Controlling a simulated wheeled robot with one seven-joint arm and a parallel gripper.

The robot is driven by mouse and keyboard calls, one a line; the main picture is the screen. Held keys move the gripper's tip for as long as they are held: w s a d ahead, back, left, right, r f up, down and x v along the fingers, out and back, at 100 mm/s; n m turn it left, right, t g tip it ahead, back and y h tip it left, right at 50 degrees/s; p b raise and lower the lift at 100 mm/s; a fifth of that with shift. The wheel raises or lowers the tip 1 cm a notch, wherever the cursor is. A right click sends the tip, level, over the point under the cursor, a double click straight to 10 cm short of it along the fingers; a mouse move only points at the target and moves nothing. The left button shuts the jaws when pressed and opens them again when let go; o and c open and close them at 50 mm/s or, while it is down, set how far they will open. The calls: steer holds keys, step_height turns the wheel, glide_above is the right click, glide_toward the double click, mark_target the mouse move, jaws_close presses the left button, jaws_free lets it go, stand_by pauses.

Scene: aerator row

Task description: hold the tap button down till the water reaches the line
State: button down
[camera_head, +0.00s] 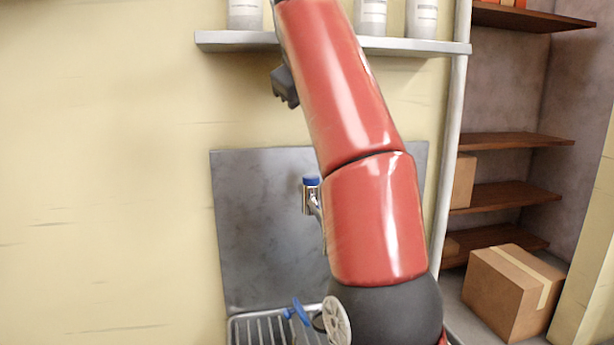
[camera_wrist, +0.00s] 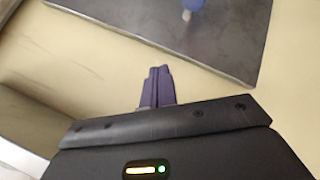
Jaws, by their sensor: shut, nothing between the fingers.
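The tap (camera_head: 311,200) is chrome with a blue button (camera_head: 311,181) on top, in front of a grey metal backsplash (camera_head: 250,230). My red arm hides the area to its right. My gripper (camera_wrist: 157,75) shows in the wrist view with its two purple fingers together and nothing between them. It is apart from the tap. A blue and white piece at that view's top edge, before the backsplash (camera_wrist: 130,12), may be the tap; it is cut off. No water, vessel or line is visible.
A slatted metal drain tray (camera_head: 262,332) lies below, with a blue handle (camera_head: 299,312) near it. A wall shelf (camera_head: 230,40) holds several white containers above. A cardboard box (camera_head: 512,290) and brown shelves (camera_head: 515,140) stand at the right. The left wall is bare.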

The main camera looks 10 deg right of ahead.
steer(key=shift+f, duration=0.1)
steer(key=b, duration=0.1)
glide_above(312, 175)
steer(key=s, duration=0.2)
steer(key=f, duration=0.7)
steer(key=shift+a+f, duration=0.15)
steer(key=shift+a, duration=0.15)
steer(key=shift+f+b, duration=0.65)
stand_by(1.2)
steer(key=shift+f, duration=0.4)
steer(key=shift+f+b, duration=0.6)
stand_by(3.6)
